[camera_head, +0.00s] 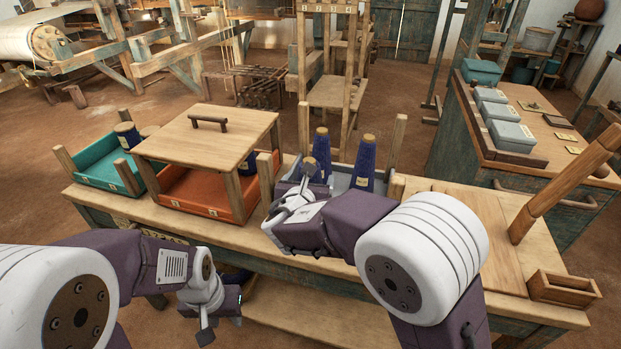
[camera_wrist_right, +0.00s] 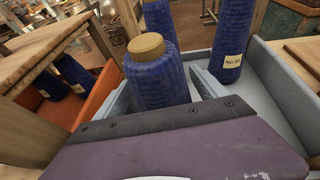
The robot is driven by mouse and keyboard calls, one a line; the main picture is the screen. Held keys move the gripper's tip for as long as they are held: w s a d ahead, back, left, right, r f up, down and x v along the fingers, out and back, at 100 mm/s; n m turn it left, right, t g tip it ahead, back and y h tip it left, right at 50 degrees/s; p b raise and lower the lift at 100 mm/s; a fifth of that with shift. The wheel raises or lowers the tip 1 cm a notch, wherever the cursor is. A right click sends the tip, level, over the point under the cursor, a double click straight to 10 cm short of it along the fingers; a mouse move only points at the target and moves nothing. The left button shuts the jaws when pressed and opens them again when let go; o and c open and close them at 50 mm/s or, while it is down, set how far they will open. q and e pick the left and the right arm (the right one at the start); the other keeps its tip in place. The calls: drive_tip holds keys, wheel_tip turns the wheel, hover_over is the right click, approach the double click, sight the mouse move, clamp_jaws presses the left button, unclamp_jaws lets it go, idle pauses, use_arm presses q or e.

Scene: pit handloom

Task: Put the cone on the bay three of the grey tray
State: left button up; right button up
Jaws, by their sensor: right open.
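The grey tray (camera_head: 341,183) stands on the bench behind my right gripper and shows its walls in the right wrist view (camera_wrist_right: 286,78). A short dark blue cone with a tan top (camera_wrist_right: 155,80) is close before my right gripper; its top also shows in the head view (camera_head: 308,163). Two taller blue cones (camera_head: 321,148) (camera_head: 365,160) stand upright in the tray, the right one with a label (camera_wrist_right: 232,40). My left gripper (camera_head: 222,328) is open and empty, low before the bench.
An orange tray (camera_head: 195,194) sits under a wooden lid on posts (camera_head: 208,130), with blue cones inside. A green tray (camera_head: 98,162) with a cone (camera_head: 127,135) is at the left. Wooden posts flank the grey tray. A small wooden box (camera_head: 563,288) lies at the right.

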drive_tip(key=p+v, duration=0.1)
drive_tip(key=v, duration=0.9)
drive_tip(key=shift+s+r+p, duration=0.2)
drive_tip(key=shift+s+p, duration=0.15)
drive_tip(key=shift+s, duration=0.05)
drive_tip(key=shift+a, duration=0.1)
